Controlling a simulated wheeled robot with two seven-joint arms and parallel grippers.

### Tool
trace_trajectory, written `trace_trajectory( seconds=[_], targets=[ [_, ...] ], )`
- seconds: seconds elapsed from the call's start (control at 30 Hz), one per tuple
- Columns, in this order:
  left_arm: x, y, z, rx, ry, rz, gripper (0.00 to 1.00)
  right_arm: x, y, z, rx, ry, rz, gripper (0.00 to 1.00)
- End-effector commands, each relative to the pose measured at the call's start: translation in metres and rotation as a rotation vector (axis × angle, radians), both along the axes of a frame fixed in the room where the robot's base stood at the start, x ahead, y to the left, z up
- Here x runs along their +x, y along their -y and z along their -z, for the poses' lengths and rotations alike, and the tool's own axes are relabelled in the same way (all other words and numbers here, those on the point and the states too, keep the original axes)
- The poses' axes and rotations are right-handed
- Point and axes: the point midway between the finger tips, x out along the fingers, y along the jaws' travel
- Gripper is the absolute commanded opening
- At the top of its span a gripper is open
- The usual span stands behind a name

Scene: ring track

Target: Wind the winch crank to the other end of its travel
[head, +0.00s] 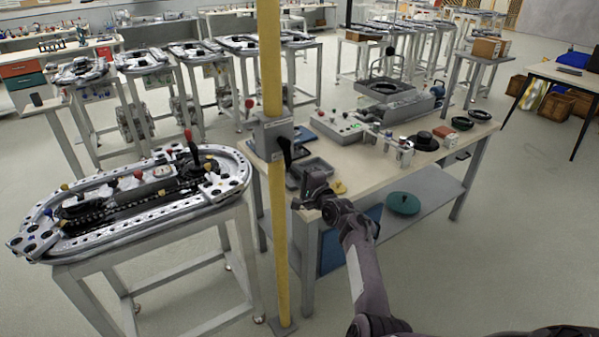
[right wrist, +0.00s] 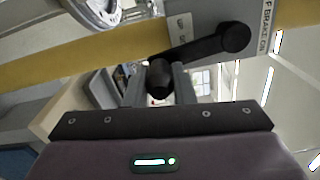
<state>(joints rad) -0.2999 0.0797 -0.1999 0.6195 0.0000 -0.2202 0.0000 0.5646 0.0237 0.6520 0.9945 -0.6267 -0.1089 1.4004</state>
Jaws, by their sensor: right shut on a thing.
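A grey winch box (head: 272,134) is fixed to an upright yellow post (head: 271,230). Its black crank (head: 285,151) is on the side facing the bench and hangs downward in the head view. In the right wrist view the black crank arm (right wrist: 208,46) runs from a round hub to a dark grip knob (right wrist: 159,80). My right gripper (head: 301,187) is beside the post, at the crank's lower end. In the right wrist view its two fingers (right wrist: 159,88) are shut on the knob, one on each side. My left gripper is not in view.
A workbench (head: 353,155) with a control box (head: 336,127), trays and small parts stands right behind the post. A ring-track table (head: 135,205) is at the left.

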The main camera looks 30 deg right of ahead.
Motion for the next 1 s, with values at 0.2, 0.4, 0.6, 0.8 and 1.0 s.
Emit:
trace_trajectory(
  seconds=[0.2, 0.4, 0.6, 0.8, 1.0],
  targets=[
    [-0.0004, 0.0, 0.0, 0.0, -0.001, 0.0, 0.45, -0.0013, -0.0053, 0.0079, 0.012, -0.014, -0.009, 0.0],
    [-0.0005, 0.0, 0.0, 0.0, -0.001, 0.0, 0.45, -0.0013, -0.0054, 0.0082, 0.012, -0.015, -0.01, 0.0],
    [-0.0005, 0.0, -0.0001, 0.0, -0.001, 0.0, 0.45, -0.001, -0.0045, 0.0066, 0.01, -0.012, -0.008, 0.45],
    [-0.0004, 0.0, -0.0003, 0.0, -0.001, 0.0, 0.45, -0.0005, -0.0026, 0.0035, 0.008, -0.006, -0.004, 0.45],
    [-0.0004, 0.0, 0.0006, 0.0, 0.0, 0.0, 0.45, -0.0077, -0.0016, 0.0037, 0.008, -0.005, -0.003, 0.45]
  ],
)
